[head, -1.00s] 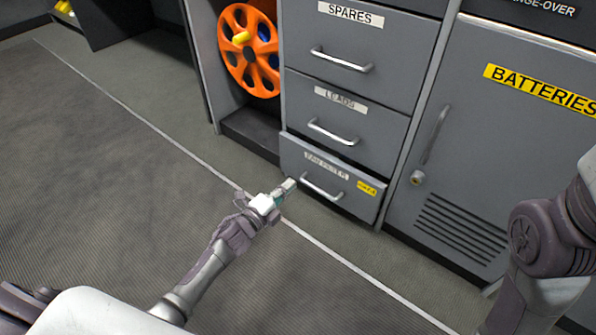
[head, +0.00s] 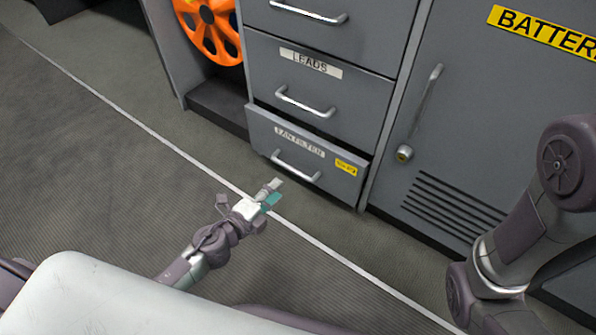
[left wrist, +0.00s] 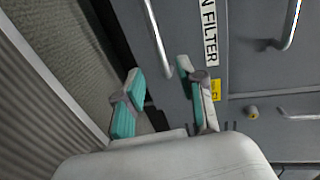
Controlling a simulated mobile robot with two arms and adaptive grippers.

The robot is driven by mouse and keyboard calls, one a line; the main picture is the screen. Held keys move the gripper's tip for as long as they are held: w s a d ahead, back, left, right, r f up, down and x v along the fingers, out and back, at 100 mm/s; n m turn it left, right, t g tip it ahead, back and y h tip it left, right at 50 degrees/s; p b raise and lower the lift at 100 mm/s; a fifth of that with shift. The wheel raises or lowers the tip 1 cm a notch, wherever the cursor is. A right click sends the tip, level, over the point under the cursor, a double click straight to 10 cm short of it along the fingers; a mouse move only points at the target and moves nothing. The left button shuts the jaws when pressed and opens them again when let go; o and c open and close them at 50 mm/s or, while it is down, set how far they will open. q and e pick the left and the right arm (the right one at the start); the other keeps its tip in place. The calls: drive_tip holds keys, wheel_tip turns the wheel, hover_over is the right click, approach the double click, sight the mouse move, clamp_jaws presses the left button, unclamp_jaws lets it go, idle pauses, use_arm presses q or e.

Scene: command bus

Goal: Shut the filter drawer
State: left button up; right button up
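The filter drawer (head: 312,170) is the grey bottom drawer, labelled FAN FILTER, with a small yellow tag. Its front stands slightly proud of the cabinet, so it is a little open. Its silver bar handle (head: 296,167) faces me. My left gripper (head: 275,191) is open and empty, low in front of the drawer, just below and left of the handle and apart from it. In the left wrist view, the two teal-padded fingers (left wrist: 160,75) are spread, with the handle (left wrist: 157,38) beyond them. My right gripper is out of view; only my right arm shows.
The LEADS drawer (head: 310,90) above looks shut. The battery cupboard door (head: 470,120) on the right looks shut. An orange reel (head: 208,28) sits in the open bay at left. The floor (head: 110,185) to the left is clear.

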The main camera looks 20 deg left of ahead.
sight(297, 171)
use_arm(q)
drive_tip(key=b+x, duration=0.2)
drive_tip(key=x, duration=0.8)
drive_tip(key=shift+w, duration=0.2)
clamp_jaws()
